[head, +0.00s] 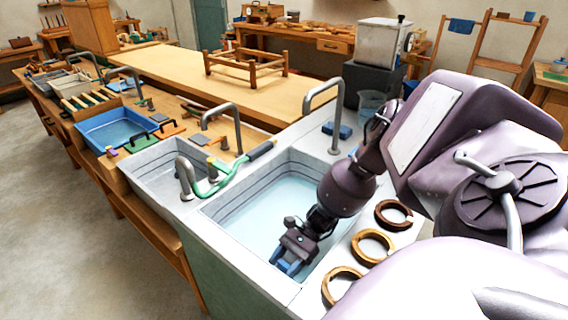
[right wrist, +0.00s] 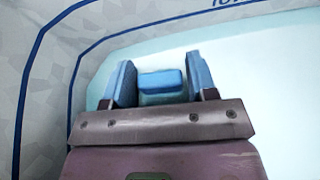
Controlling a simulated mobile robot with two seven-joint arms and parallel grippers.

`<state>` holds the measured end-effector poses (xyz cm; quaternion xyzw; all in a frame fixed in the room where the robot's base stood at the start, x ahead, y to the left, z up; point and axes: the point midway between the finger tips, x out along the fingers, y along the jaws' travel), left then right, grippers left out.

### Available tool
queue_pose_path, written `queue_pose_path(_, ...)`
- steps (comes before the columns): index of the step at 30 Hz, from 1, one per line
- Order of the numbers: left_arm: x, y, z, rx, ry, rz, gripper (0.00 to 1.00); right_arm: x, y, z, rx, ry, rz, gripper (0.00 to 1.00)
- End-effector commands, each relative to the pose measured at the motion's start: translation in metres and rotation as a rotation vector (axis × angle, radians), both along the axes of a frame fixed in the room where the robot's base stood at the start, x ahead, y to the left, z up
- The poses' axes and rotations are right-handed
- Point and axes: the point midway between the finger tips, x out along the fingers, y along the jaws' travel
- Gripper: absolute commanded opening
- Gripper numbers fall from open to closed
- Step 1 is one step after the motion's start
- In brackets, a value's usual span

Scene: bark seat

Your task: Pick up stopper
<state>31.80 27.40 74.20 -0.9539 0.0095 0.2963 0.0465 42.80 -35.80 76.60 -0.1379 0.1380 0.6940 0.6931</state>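My right gripper (head: 286,268) points down into the near basin of the sink (head: 232,228), by its front right side. In the right wrist view its two blue fingers (right wrist: 162,84) stand apart. A small blue block with a paler teal lower part, seemingly the stopper (right wrist: 162,80), shows between them. Narrow gaps seem to separate it from the fingers; I cannot tell its depth or whether they touch it. In the head view the stopper is hidden behind the gripper. My left gripper is not in view.
Wooden rings (head: 372,246) lie on the right rim of the sink. A tall tap (head: 323,92) and a blue block (head: 337,130) are at the back. A green hose (head: 228,177) crosses the divider to the left. Pale water fills the basin.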

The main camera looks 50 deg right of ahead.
Motion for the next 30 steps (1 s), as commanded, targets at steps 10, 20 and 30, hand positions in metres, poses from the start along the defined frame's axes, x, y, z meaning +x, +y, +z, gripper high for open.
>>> queue_pose_path(10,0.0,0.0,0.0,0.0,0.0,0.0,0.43,0.0,0.0,0.0,0.0,0.0,0.0,0.16)
queue_pose_path(20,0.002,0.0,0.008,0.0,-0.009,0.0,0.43,0.002,0.0,0.02,0.0,-0.005,0.0,0.16)
queue_pose_path(30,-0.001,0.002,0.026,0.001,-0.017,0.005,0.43,0.002,-0.001,0.107,0.0,-0.009,0.001,0.16)
